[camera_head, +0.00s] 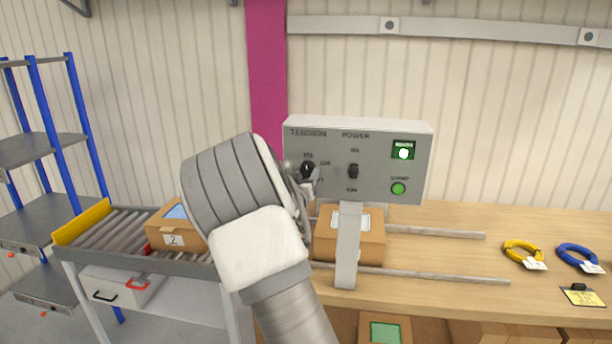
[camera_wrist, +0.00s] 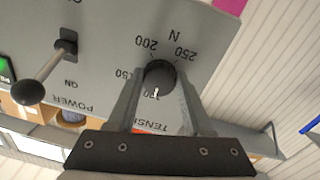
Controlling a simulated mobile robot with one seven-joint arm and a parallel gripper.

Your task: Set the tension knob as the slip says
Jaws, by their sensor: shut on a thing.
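The tension knob (camera_head: 308,170) is a black dial on the left of the grey control box (camera_head: 370,130), under the word TENSION. My gripper (camera_wrist: 160,88) is shut on it, one finger on each side, as the wrist view shows the knob (camera_wrist: 160,74) upside down. Its white mark sits on the lower side in that view, by a partly hidden number; 150, 200 and 250 show around it. A yellow slip (camera_head: 583,297) lies on the bench at the right with a small black object on it. Its writing is too small to read.
A power lever (camera_head: 353,171), a lit green indicator (camera_head: 403,152) and a green button (camera_head: 398,188) are on the same panel. A cardboard box (camera_head: 345,250) stands under it. Yellow (camera_head: 522,250) and blue (camera_head: 576,256) cable coils lie right. A roller conveyor (camera_head: 110,232) is left.

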